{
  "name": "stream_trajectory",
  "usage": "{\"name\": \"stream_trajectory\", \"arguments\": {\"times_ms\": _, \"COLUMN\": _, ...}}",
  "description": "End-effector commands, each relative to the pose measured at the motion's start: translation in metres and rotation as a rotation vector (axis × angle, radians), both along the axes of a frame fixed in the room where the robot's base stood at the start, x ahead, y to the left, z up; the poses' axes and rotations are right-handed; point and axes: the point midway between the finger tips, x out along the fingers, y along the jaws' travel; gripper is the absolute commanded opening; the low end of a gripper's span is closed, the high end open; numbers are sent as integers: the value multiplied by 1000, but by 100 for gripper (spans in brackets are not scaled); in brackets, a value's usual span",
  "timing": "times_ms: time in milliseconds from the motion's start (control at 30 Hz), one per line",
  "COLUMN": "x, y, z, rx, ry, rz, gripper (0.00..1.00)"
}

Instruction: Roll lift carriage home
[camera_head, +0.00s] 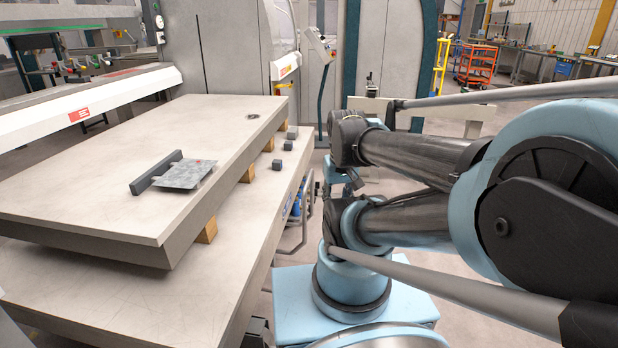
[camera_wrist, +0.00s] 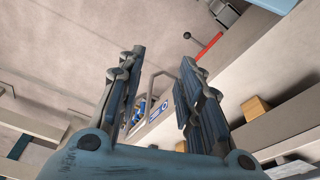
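My gripper (camera_wrist: 163,58) is open in the wrist view, its two dark, ribbed fingers wide apart with nothing between the pads. Beyond them, partly hidden by the fingers, are a grey bent-tube handle (camera_wrist: 152,86) and a small blue part with a white label (camera_wrist: 158,111). In the head view, a thin grey frame (camera_head: 306,187) with blue parts (camera_head: 297,204) stands beside the lower table's right edge. It may be the lift carriage with its handle, but I cannot tell for certain. The gripper appears apart from the handle. My arm hides much of the area to the right.
A thick upper slab (camera_head: 90,205) rests on wooden blocks (camera_head: 207,231) above a lower table (camera_head: 215,285). A bent sheet piece (camera_head: 184,174) lies on top. The wrist view shows a ball-ended lever (camera_wrist: 191,39) and a wooden block (camera_wrist: 255,108). Open floor shows beyond.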

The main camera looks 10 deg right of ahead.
Motion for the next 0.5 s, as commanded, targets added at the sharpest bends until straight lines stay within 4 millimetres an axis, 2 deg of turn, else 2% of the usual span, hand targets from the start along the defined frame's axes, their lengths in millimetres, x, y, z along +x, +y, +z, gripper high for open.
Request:
{"name": "stream_trajectory", "arguments": {"times_ms": 167, "x": 3, "y": 0, "z": 3, "rx": 2, "ry": 1, "rz": -3, "gripper": 40}}
{"name": "stream_trajectory", "arguments": {"times_ms": 267, "x": 12, "y": 1, "z": 12, "rx": 7, "ry": 4, "rz": -9, "gripper": 40}}
{"name": "stream_trajectory", "arguments": {"times_ms": 500, "x": 56, "y": 1, "z": 46, "rx": 30, "ry": 20, "rz": -39, "gripper": 40}}
